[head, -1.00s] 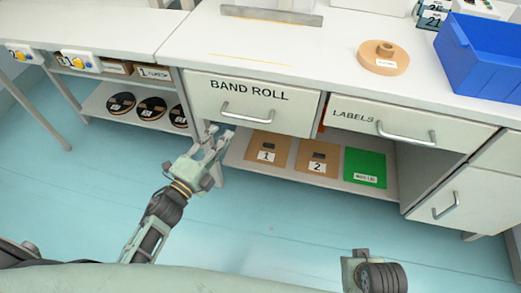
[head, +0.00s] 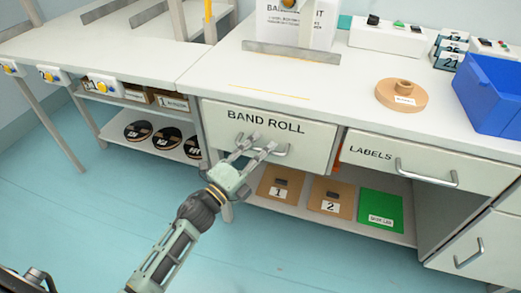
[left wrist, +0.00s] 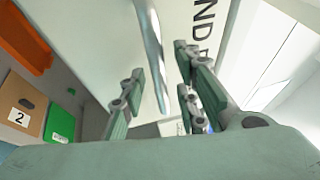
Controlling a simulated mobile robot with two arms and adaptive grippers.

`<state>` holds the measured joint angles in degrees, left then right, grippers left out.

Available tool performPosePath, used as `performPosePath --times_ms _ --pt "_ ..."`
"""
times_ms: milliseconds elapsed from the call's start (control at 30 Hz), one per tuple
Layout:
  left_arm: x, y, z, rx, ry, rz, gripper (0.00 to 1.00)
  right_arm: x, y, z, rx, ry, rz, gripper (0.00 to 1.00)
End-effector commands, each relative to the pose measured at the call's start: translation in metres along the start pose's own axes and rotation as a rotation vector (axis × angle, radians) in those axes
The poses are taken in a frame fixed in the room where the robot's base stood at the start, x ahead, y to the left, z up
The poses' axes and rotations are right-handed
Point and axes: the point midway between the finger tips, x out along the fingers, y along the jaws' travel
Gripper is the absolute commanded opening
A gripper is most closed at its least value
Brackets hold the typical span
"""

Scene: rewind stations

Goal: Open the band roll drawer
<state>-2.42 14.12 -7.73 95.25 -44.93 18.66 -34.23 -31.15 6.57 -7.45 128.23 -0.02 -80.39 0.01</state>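The band roll drawer (head: 300,148) is a white front marked BAND ROLL under the bench top, and it looks shut. Its curved metal handle (head: 279,152) is partly covered by my left gripper (head: 256,147), whose fingers are spread at the handle. In the left wrist view the fingers stand apart, with the metal handle (left wrist: 155,50) showing between them. Whether they touch it I cannot tell. My right gripper is not in view.
The labels drawer (head: 475,175) is to the right. Below is a shelf (head: 262,203) with brown folders 1 and 2 and a green one (head: 380,207). A blue bin (head: 490,95) and tan roll (head: 402,95) stand on the bench. The floor in front is clear.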

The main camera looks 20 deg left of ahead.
Motion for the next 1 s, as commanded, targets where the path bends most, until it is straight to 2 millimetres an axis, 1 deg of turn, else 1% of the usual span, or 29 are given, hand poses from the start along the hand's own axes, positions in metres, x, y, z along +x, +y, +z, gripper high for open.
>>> performPosePath --times_ms 167,400,500,1000 --pt "-0.0001 0.0002 0.0000 -0.001 0.000 0.000 0.28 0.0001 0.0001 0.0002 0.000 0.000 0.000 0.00" --pt "-0.0003 0.0002 0.0001 -0.001 0.000 0.000 0.07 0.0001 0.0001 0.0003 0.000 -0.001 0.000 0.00" --pt "-0.0003 0.0003 0.0001 -0.001 0.000 0.001 0.00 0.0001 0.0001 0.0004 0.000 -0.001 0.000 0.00" --pt "-0.0007 0.0011 0.0001 0.002 -0.001 0.002 0.00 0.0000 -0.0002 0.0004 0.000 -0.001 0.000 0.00"
